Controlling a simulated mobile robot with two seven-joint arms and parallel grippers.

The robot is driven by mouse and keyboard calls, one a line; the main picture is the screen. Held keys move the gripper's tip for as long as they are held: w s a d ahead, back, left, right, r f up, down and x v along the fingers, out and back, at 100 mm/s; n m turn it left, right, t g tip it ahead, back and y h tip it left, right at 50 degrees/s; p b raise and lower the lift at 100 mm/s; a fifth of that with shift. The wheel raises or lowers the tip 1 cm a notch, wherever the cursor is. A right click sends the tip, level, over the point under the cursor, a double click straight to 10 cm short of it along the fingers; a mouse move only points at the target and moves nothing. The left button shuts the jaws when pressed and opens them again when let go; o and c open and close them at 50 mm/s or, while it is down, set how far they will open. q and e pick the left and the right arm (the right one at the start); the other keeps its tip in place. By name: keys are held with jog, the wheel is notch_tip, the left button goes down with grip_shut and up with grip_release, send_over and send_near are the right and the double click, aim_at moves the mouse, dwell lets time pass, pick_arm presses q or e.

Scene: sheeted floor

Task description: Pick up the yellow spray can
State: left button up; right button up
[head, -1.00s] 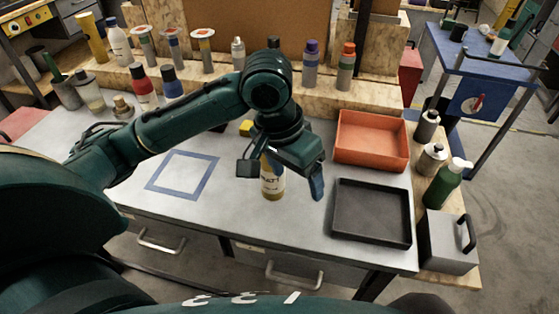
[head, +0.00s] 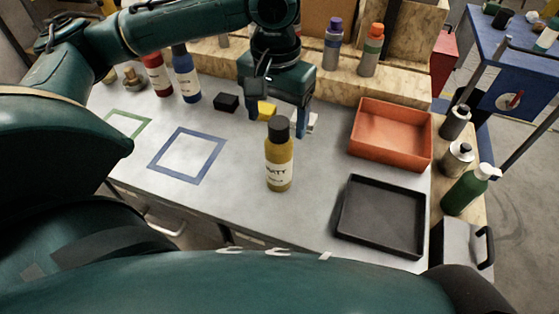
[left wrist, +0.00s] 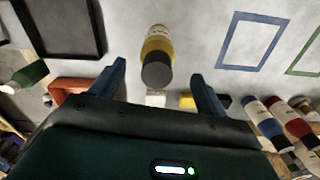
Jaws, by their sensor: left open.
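The yellow spray can (head: 279,166) with a dark cap stands upright on the grey table (head: 240,205), between the blue square outline and the black tray. My left gripper (head: 277,125) is behind the can in the head view, open and empty. In the left wrist view the can (left wrist: 158,45) is beyond and between the two blue fingers (left wrist: 160,85), dark cap toward me. The fingers do not appear to touch it. My right gripper is not in view.
An orange tray (head: 391,136) and a black tray (head: 381,216) lie to the right. A yellow block (head: 266,110), a black block (head: 226,102) and a small white block (head: 313,122) are near the gripper. Blue (head: 187,156) and green square outlines mark the left; bottles stand behind.

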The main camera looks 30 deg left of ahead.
aim_at(279, 137)
pick_arm(q)
notch_tip(279, 137, down, 6)
jog(key=shift+w+d+r, duration=0.15)
dwell(0.3)
jog(key=c, duration=1.5)
